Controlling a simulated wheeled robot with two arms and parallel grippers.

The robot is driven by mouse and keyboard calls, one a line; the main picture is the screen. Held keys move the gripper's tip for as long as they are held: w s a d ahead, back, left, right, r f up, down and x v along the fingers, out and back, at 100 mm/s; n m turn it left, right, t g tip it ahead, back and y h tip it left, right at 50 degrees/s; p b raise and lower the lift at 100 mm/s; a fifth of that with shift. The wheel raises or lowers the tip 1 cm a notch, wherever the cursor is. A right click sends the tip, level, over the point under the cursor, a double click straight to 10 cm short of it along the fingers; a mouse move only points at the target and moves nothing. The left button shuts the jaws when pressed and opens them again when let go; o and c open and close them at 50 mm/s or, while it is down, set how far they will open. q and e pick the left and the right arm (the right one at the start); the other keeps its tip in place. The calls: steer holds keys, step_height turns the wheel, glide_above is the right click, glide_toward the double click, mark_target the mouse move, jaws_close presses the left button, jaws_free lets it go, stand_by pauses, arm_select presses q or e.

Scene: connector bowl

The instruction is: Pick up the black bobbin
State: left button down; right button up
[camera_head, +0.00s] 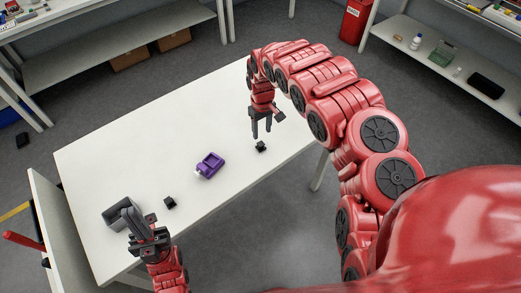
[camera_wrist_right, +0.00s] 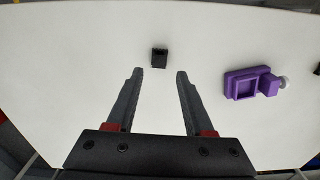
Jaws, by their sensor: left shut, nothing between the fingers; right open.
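Two small black pieces lie on the white table, and I cannot tell for sure which is the black bobbin. One black piece (camera_head: 261,147) lies just below my right gripper (camera_head: 261,134) near the table's right end. In the right wrist view this black piece (camera_wrist_right: 159,58) lies ahead of the open fingers (camera_wrist_right: 160,74), centred between their lines and apart from them. The other black piece (camera_head: 170,202) lies near the front edge, to the right of my left gripper (camera_head: 129,212). My left gripper is shut and empty beside a dark grey box, partly covering it.
A purple part (camera_head: 209,165) with a white knob lies between the two black pieces; it also shows in the right wrist view (camera_wrist_right: 247,84). The dark grey box (camera_head: 112,213) stands at the table's left end. The back of the white table (camera_head: 140,140) is clear.

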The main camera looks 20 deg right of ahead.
mark_target(261, 144)
step_height(261, 144, down, 2)
steer(key=shift+s+f+p, duration=0.15)
steer(key=shift+p, duration=0.15)
steer(key=shift+a+f, duration=0.1)
steer(key=shift+f, duration=0.1)
steer(key=shift+w+f+p, duration=0.2)
steer(key=shift+f+p, duration=0.2)
steer(key=shift+f, duration=0.2)
steer(key=shift+w+a+f, duration=0.1)
steer(key=shift+w+f, duration=0.15)
steer(key=shift+f, duration=0.35)
step_height(261, 144, down, 2)
steer(key=shift+f, duration=0.4)
jaws_close()
